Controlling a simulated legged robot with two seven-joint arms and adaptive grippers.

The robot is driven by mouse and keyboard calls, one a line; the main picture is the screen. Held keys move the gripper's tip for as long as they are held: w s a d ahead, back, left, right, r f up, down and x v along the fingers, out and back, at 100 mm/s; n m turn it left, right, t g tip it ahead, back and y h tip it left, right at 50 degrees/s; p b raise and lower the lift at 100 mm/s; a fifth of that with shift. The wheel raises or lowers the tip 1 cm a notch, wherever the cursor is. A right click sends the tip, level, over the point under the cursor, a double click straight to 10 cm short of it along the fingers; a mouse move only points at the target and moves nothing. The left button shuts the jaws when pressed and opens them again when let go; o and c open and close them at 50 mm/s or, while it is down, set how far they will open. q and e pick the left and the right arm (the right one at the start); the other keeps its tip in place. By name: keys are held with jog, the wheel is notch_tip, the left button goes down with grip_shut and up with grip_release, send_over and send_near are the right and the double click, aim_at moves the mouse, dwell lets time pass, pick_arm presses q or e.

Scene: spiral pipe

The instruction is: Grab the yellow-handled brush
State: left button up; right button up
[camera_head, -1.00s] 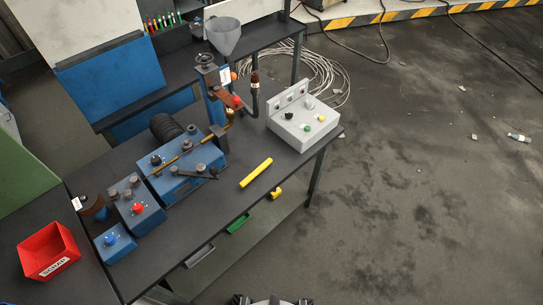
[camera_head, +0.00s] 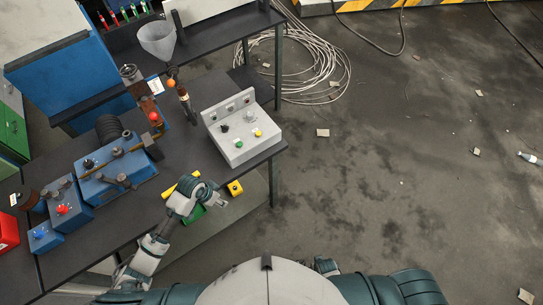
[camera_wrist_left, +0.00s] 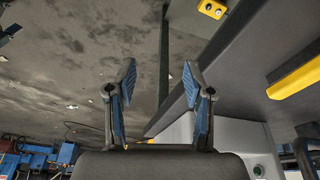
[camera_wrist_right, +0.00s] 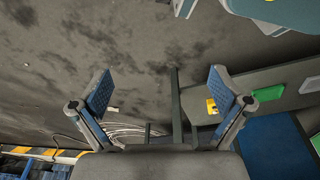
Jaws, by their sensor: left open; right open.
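The yellow handle (camera_head: 168,192) lies on the dark workbench, partly covered by my left forearm in the head view. It also shows at the right side of the left wrist view (camera_wrist_left: 295,78); no bristles can be made out. My left gripper (camera_wrist_left: 159,78) is open and empty. It points past the bench's front edge, with the handle off to its right in that view, not between the fingers. My right gripper (camera_wrist_right: 160,88) is open and empty, over the floor side, away from the handle.
A grey control box (camera_head: 240,130) stands at the bench's right end. Blue fixtures (camera_head: 115,170) stand left of the handle. Below the bench edge are a yellow item (camera_head: 235,188) and a green one (camera_head: 195,215). Coiled cable (camera_head: 310,65) lies on the floor; floor to the right is mostly clear.

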pick_arm(q)
jog(key=w+a+r+m+g+y+p, duration=0.1)
jog(key=w+a+r, duration=0.3)
jog(key=a+r, duration=0.3)
jog(key=w+a+r+m+g+y, duration=0.1)
jog(key=w+a+r, duration=0.35)
jog(key=r, duration=0.45)
jog(key=f, duration=0.3)
jog(key=a+f, duration=0.1)
jog(key=f, duration=0.7)
jog(key=shift+s+a, duration=0.15)
jog(key=shift+a, duration=0.2)
notch_tip(320, 180, down, 5)
jog(key=shift+f, duration=0.1)
pick_arm(e)
jog(key=s+d+f, duration=0.1)
jog(key=s+f, duration=0.4)
jog(key=s, duration=0.2)
jog(key=s+d+f+g, duration=0.1)
jog(key=s+f, duration=0.3)
jog(key=s, duration=0.4)
jog(key=shift+d+f, duration=0.35)
jog(key=shift+d, duration=0.15)
pick_arm(q)
jog(key=shift+a, duration=0.25)
pick_arm(e)
jog(key=shift+a+r, duration=0.1)
